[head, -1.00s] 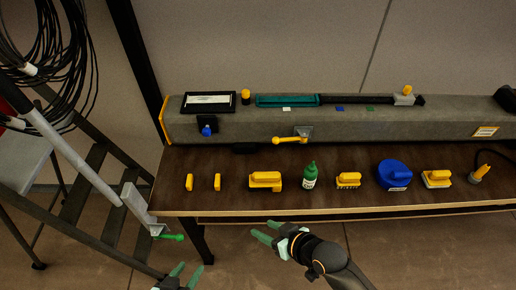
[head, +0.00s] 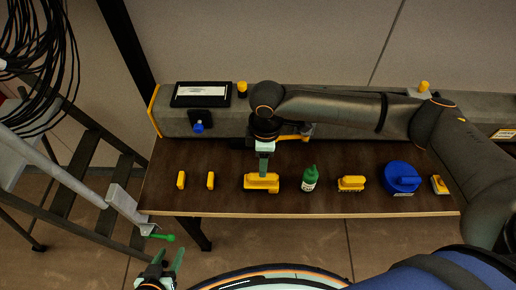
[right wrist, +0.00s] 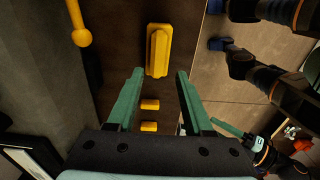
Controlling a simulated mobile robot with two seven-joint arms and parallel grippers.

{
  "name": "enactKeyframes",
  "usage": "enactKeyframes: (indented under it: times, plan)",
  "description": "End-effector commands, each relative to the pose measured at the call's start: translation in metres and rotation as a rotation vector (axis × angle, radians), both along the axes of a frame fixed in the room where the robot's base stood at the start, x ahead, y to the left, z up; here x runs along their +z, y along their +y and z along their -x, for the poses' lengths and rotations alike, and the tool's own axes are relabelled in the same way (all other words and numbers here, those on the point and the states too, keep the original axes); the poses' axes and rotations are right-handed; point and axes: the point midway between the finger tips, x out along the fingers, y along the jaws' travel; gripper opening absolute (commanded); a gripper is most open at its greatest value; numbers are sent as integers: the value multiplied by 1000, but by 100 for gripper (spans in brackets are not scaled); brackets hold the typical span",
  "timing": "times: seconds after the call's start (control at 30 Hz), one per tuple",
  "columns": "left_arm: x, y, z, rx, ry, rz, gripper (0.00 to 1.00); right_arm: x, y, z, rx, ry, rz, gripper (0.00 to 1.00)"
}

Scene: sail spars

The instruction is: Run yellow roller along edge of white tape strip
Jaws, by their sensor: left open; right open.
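A yellow tool with a raised bar handle (head: 261,182) lies on the brown bench; I take it for the roller, though no wheel shows. It also shows in the right wrist view (right wrist: 158,50), just beyond the fingertips. My right gripper (head: 264,166) points down above this tool, open and empty; its two fingers show apart in the right wrist view (right wrist: 160,74). A white strip (head: 203,91), probably the tape, lies in a black-framed panel on the grey beam. My left gripper (head: 168,256) is open and empty in front of the bench's left end.
Two small yellow blocks (head: 181,180) lie left of the tool. A green bottle (head: 309,179), yellow brush (head: 351,183) and blue dispenser (head: 401,177) lie to its right. A yellow lever (head: 293,138) on the beam is partly behind my right arm. A ladder (head: 75,180) stands left.

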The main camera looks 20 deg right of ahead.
Motion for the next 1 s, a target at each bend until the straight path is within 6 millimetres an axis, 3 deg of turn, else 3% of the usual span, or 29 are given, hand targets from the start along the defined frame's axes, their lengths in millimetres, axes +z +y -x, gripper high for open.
enactKeyframes:
  times: [0.23,0.47,0.7,1.0]
  plan:
    - [-3,0,0,0,0,0,50,-2,-7,-1,1,8,26,51]
    - [-14,0,0,0,0,0,50,-26,-7,-1,1,6,25,51]
    - [-55,0,0,0,0,0,50,-58,-6,-2,2,3,23,51]
    - [-95,0,1,0,3,-1,50,-81,-7,-2,2,2,23,50]
